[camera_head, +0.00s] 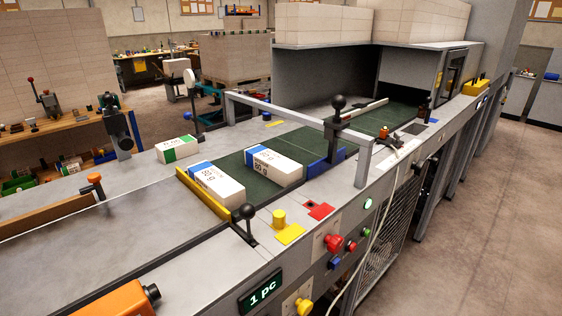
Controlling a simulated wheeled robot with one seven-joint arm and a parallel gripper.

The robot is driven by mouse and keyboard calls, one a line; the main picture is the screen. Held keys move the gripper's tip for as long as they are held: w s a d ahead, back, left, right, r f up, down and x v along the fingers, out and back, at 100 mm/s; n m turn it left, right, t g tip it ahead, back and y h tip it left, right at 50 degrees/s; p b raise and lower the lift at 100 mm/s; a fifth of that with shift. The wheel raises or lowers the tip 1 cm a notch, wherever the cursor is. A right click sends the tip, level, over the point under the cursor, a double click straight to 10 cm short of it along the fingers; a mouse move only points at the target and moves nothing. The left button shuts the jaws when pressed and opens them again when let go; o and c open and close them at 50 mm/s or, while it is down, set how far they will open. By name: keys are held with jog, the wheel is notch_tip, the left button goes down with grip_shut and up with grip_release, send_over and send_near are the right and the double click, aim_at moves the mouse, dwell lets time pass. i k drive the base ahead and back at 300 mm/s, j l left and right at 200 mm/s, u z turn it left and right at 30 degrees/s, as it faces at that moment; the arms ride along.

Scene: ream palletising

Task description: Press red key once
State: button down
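A flat red plate (319,210) with a dark spot lies on the grey machine top, right of a yellow plate (289,235) and a yellow cylinder (279,219). On the front panel below are a large red mushroom button (333,242) and a smaller red button (350,246) just right of it. Which of these red parts is the key, I cannot tell. Nothing covers them. My gripper is not in view.
A blue-white ream (217,183) and another ream (273,166) lie on the green bed (250,160). Black-knobbed levers (247,212) stand up nearby. A pale cable (376,235) hangs over the front panel. The floor at right is clear.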

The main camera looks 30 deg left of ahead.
aim_at(353, 246)
jog(key=u, duration=1)
